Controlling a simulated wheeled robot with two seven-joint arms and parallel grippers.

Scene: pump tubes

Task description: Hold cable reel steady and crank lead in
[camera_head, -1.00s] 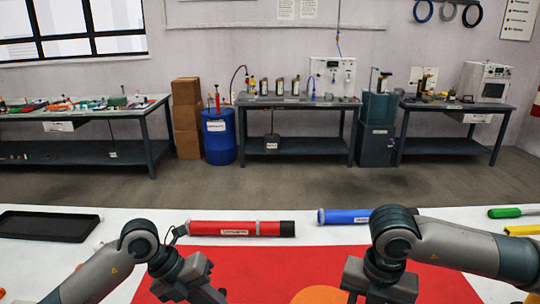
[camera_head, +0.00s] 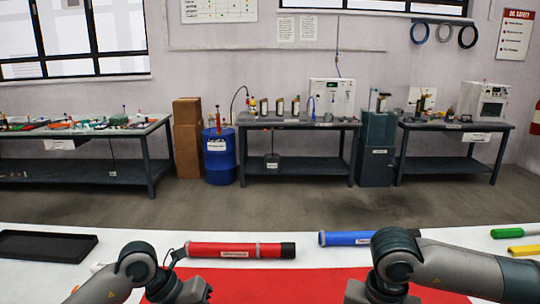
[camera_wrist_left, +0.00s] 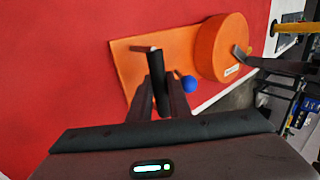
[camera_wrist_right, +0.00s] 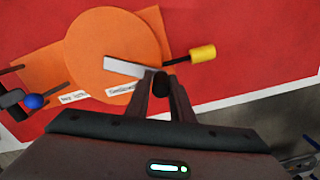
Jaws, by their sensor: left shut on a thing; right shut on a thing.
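The cable reel is an orange drum (camera_wrist_right: 110,50) on an orange base plate (camera_wrist_left: 130,62), lying on the red mat. My left gripper (camera_wrist_left: 163,88) is shut on the black upright handle (camera_wrist_left: 158,64) of the base. A blue ball (camera_wrist_left: 188,83) sits between this handle and the drum. A flat silver crank arm (camera_wrist_right: 122,68) lies across the drum. My right gripper (camera_wrist_right: 162,84) is shut on the dark crank knob (camera_wrist_right: 159,78) at its outer end. A yellow cylinder (camera_wrist_right: 202,53) on a dark stem sticks out beside the drum. In the head view the reel and both fingertips are out of frame.
Beyond the mat, a black tray (camera_head: 45,246), a red tube (camera_head: 236,251) and a blue tube (camera_head: 346,239) lie on the white table. Green-handled (camera_head: 512,234) and yellow (camera_head: 523,251) items lie at the right edge. Workbenches stand across the room.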

